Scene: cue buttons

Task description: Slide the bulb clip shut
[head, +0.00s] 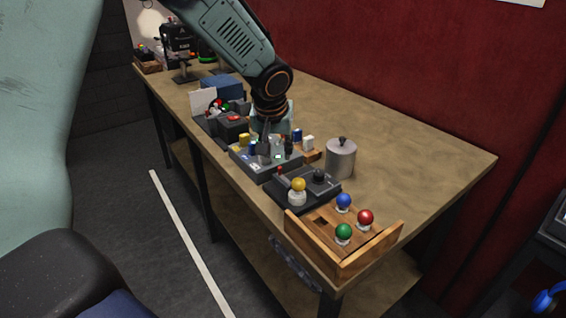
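A yellow bulb (299,187) stands upright on a low black box (318,195) near the bench's front edge. A dark round knob (319,175) sits behind it on the same box, with a small red bead at the box's left end. I cannot make out which small part is the bulb clip. My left gripper (268,143) points down over a grey panel (266,168) with coloured blocks, left of the black box and apart from the yellow bulb. Its fingers are small and overlap the blocks, so their opening cannot be told. My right gripper is not in view.
A wooden tray (312,239) at the near end holds a blue (343,201), a red (365,216) and a green bulb (343,231). A lidded metal can (341,158) stands behind the black box. The bench's right part (430,155) is clear.

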